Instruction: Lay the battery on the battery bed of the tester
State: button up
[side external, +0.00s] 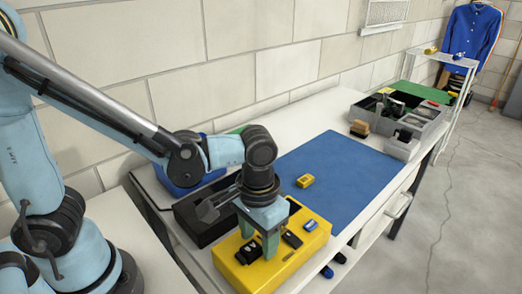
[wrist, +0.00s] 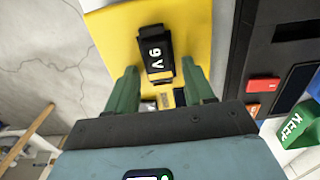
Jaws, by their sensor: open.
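The yellow tester (side external: 285,268) stands at the front of the bench; its yellow top also fills the upper middle of the wrist view (wrist: 112,38). A black battery marked 9 V (wrist: 156,55) lies over the tester's yellow top in the wrist view. In the side view a dark block that looks like this battery (side external: 250,252) is at the tester's left part. My gripper (side external: 258,245) points down over the tester. Its green fingers (wrist: 158,75) are open, one on each side of the battery's near end, with gaps visible. The bed under the battery is hidden.
A dark tray (side external: 190,215) stands behind the tester. A blue mat (side external: 340,175) holds a small yellow block (side external: 305,181). A grey divided bin (side external: 425,128) is farther back. A green KEEP container (wrist: 298,130) and a red block (wrist: 264,84) show at the right of the wrist view.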

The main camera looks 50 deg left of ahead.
aim_at(259, 241)
jog(key=shift+r, duration=0.15)
notch_tip(259, 241, up, 12)
jog(key=w+a+f+t, duration=0.1)
jog(key=a+f+t, duration=0.1)
jog(key=a, duration=0.5)
jog(key=w+a+f+t, duration=0.1)
jog(key=a+f+t, duration=0.1)
jog(key=a+t, duration=0.3)
jog(key=shift+a, duration=1.05)
